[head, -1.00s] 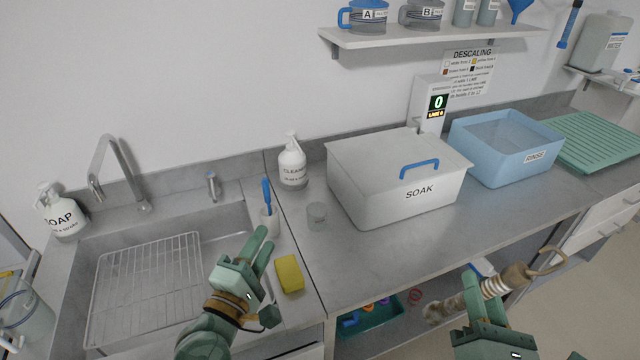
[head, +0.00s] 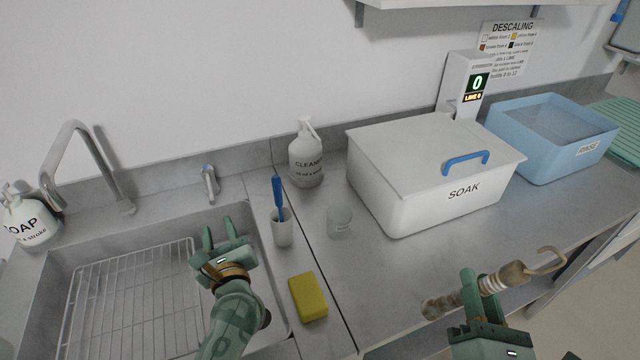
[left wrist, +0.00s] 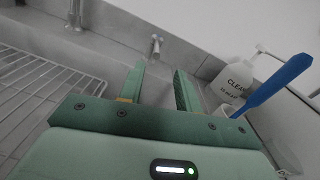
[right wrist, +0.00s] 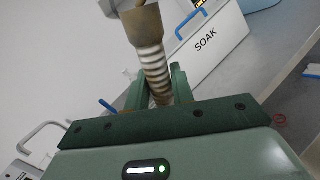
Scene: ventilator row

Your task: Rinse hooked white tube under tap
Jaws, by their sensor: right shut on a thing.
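The hooked tube (head: 515,273) is stained tan and brown with a white ribbed stretch. My right gripper (head: 476,294) is shut on its middle and holds it in front of the counter edge, hook to the right. In the right wrist view the tube (right wrist: 150,50) stands up between the fingers. The tap (head: 82,150) is a grey curved spout over the sink's back left, with a small lever (head: 208,182) to its right. No water stream shows. My left gripper (head: 220,232) is open and empty over the sink's right part, fingers toward the lever; the lever also shows in the left wrist view (left wrist: 156,46).
A wire rack (head: 135,300) lies in the sink. A yellow sponge (head: 308,297), a cup (head: 282,230) with a blue brush, a clear beaker (head: 340,222) and a cleaner bottle (head: 306,160) stand right of it. The SOAK box (head: 400,205) and blue RINSE tub (head: 540,150) are further right.

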